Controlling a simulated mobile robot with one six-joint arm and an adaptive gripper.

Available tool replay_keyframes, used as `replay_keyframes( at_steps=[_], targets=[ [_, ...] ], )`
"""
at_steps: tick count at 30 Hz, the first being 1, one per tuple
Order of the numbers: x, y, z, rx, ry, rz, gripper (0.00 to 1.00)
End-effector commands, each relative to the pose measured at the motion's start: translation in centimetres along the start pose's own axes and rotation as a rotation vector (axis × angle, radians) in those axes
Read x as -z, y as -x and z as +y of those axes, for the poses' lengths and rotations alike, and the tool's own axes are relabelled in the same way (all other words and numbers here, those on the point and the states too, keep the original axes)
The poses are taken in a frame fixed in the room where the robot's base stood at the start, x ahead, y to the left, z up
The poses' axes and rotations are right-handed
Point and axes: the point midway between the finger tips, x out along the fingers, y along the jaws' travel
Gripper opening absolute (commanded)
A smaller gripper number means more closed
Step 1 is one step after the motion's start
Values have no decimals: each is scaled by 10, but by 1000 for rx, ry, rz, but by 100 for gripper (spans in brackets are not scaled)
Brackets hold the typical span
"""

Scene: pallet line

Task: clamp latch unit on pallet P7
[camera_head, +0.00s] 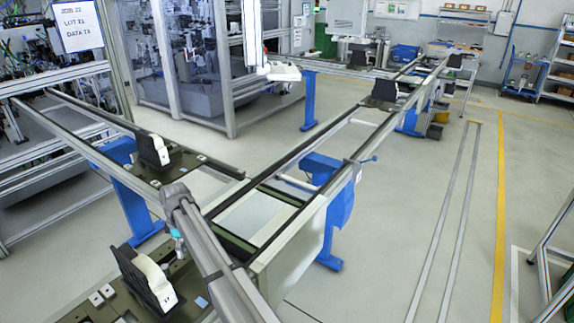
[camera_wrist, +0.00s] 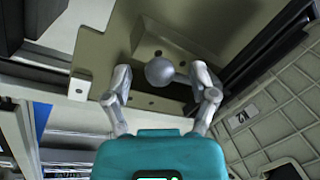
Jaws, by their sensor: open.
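In the wrist view, a round grey knob (camera_wrist: 160,71) on a thin stem stands against a raised block on an olive pallet plate (camera_wrist: 98,54); it appears to be part of the latch unit. My gripper (camera_wrist: 162,78) is open, with one finger on each side of the knob. I cannot tell whether either finger touches it. In the head view, my teal gripper body shows small beside my grey arm, above the near pallet (camera_head: 75,314). That pallet carries a black and white fixture (camera_head: 148,280). No P7 mark is readable, and the fingertips are unclear there.
A second pallet (camera_head: 208,172) with a similar fixture (camera_head: 152,150) sits on the line behind. Conveyor rails (camera_head: 300,165) run to the back right on blue legs (camera_head: 342,205).

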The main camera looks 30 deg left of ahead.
Motion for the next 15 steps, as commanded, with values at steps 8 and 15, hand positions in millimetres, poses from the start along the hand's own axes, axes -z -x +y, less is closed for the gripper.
replay_keyframes(
  at_steps=[8,15],
  targets=[
    [-4,0,0,0,-6,0,74],
    [-40,1,8,-7,-75,8,74]
  ],
)
